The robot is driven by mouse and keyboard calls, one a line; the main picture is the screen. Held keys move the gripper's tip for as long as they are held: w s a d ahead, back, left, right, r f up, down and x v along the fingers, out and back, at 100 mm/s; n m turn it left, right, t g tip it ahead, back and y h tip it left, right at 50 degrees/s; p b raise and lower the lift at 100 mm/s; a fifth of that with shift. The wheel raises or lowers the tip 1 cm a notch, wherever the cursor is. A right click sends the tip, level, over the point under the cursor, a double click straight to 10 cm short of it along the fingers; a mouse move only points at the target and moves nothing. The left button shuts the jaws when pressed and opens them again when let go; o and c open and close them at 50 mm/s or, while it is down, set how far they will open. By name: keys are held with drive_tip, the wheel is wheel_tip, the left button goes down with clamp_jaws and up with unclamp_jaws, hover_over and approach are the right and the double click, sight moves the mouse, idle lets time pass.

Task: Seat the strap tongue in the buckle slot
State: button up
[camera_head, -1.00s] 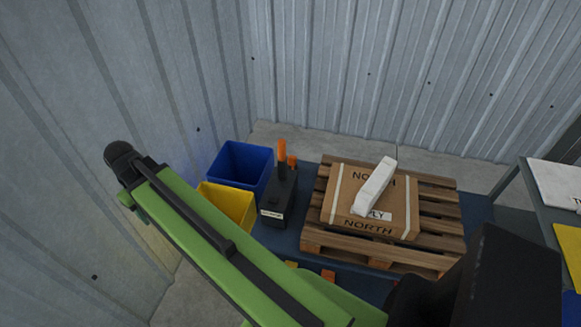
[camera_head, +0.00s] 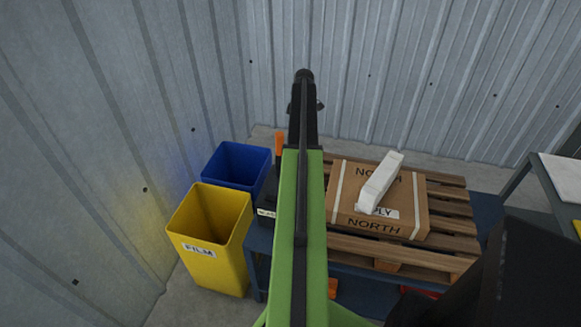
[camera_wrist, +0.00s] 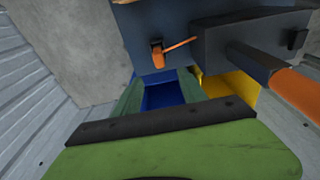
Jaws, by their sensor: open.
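A brown carton (camera_head: 345,212) marked NORTH lies on a wooden pallet (camera_head: 455,226), with white strap bands (camera_head: 337,192) across it. A long white block (camera_head: 380,183) lies on its top, partly over a label. I cannot make out a strap tongue or a buckle slot. My gripper (camera_wrist: 162,88) is open and empty, its green jaws apart in the wrist view. In the head view my arm's end is up left of the carton, away from it. A dark tool with an orange handle (camera_head: 279,143) stands beside the carton, mostly hidden by my arm; it shows larger in the wrist view (camera_wrist: 240,48).
A yellow bin (camera_head: 207,262) marked FILM and a blue bin (camera_head: 238,182) stand at the left. A blue bench (camera_head: 352,275) bears the pallet. Another table (camera_head: 520,185) stands at the right edge. Corrugated metal walls close off the back and left.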

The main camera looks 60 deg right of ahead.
drive_tip(key=f+b, duration=0.3)
drive_tip(key=w+f+b, duration=0.1)
drive_tip(key=f+b, duration=0.6)
drive_tip(key=f, duration=0.1)
drive_tip(key=shift+w+a+f, duration=0.2)
drive_tip(key=f+b, duration=0.1)
drive_tip(key=b, duration=0.1)
drive_tip(key=f+b, duration=0.1)
drive_tip(key=f, duration=0.1)
drive_tip(key=f+b, duration=0.2)
drive_tip(key=shift+w+d+f+b, duration=0.1)
drive_tip(key=shift+w+f+b, duration=0.05)
drive_tip(key=shift+w+b, duration=0.15)
drive_tip(key=shift+r, duration=0.2)
clamp_jaws()
